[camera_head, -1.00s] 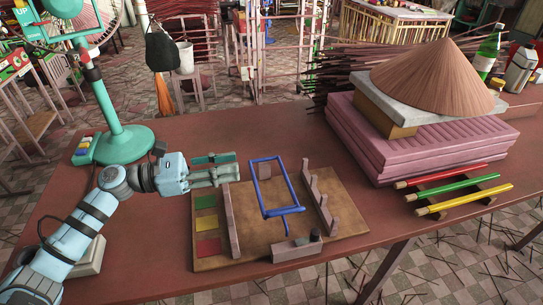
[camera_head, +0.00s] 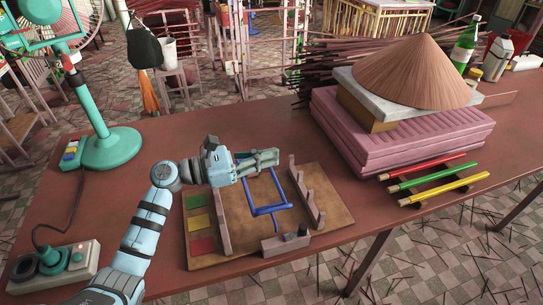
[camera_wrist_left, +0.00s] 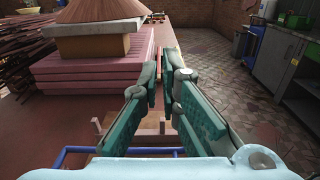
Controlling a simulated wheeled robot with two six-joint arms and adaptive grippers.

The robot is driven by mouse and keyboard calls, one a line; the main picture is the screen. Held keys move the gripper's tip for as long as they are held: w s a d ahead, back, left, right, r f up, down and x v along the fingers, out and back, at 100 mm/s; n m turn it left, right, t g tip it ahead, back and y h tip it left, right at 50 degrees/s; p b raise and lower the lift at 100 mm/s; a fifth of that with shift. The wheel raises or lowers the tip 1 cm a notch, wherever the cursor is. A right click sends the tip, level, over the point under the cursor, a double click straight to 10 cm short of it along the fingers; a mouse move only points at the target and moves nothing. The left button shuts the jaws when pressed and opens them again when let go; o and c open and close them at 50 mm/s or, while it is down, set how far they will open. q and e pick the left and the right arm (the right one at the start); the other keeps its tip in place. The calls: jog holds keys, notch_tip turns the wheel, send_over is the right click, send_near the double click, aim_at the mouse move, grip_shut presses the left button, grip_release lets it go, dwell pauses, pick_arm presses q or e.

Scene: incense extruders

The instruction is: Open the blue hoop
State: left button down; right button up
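The blue hoop (camera_head: 270,211) stands on a wooden board (camera_head: 338,205) on the table, between two rows of grey-pink posts. Its far top part is hidden behind my left gripper (camera_head: 277,157), which is over the hoop's far end. The hoop's blue bar also shows low in the left wrist view (camera_wrist_left: 62,159), under my fingers. My left gripper (camera_wrist_left: 161,72) is partly open, with a narrow gap between its green-padded fingers and nothing seen between them. I cannot tell whether it touches the hoop. My right gripper is not in view.
The board has green, yellow and red patches (camera_head: 199,222) on its left and a small block with a dark knob (camera_head: 303,229) in front. Pink slabs (camera_head: 400,150) under a brown cone (camera_head: 416,75) stand at right, near coloured sticks (camera_head: 437,177). A green fan (camera_head: 108,146) stands left.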

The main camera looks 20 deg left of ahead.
pick_arm(q)
jog(key=c, duration=2.3)
grip_release()
jog(key=o, duration=0.6)
jog(key=v, duration=1.2)
